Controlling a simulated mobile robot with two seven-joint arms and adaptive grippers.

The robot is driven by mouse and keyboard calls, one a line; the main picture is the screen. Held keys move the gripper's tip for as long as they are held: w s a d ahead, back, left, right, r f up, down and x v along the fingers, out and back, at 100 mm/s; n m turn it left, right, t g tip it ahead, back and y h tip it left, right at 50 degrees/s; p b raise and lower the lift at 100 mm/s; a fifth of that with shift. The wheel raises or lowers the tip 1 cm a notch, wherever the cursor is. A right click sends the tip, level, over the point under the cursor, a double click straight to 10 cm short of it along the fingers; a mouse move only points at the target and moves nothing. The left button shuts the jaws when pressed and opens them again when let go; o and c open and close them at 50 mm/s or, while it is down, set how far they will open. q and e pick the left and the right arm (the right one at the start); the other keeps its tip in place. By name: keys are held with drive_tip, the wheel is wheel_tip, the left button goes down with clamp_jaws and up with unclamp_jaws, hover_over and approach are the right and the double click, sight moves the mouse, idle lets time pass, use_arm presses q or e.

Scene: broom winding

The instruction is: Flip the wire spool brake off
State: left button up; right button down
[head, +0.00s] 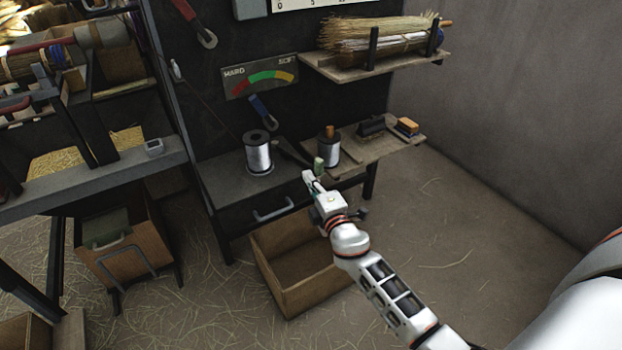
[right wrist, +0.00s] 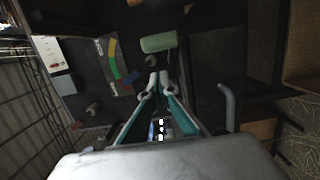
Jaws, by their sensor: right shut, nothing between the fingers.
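The wire spool (head: 258,157), wound with silvery wire, stands upright on the dark cabinet top. A dark lever (head: 290,153) runs from beside the spool towards a pale green grip (head: 319,165). The green grip also shows in the right wrist view (right wrist: 158,43), just beyond my fingertips, with a small gap in that picture. My right gripper (head: 308,177) is shut and empty, close to the green grip at the cabinet's front right edge. Its fingertips (right wrist: 158,82) are together in the right wrist view. My left gripper is not in view.
A second, smaller spool (head: 329,150) stands on the side shelf (head: 375,150) right of the grip. A drawer handle (head: 273,209) juts out below the cabinet top. An open wooden box (head: 325,295) lies on the floor. A gauge (head: 260,77) with a blue lever (head: 262,108) is behind.

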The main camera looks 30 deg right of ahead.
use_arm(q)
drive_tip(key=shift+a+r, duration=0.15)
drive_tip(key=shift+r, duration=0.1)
use_arm(e)
drive_tip(key=s, duration=1)
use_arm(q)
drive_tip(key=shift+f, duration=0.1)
use_arm(e)
drive_tip(key=shift+s+a+f, duration=0.1)
drive_tip(key=shift+f, duration=0.05)
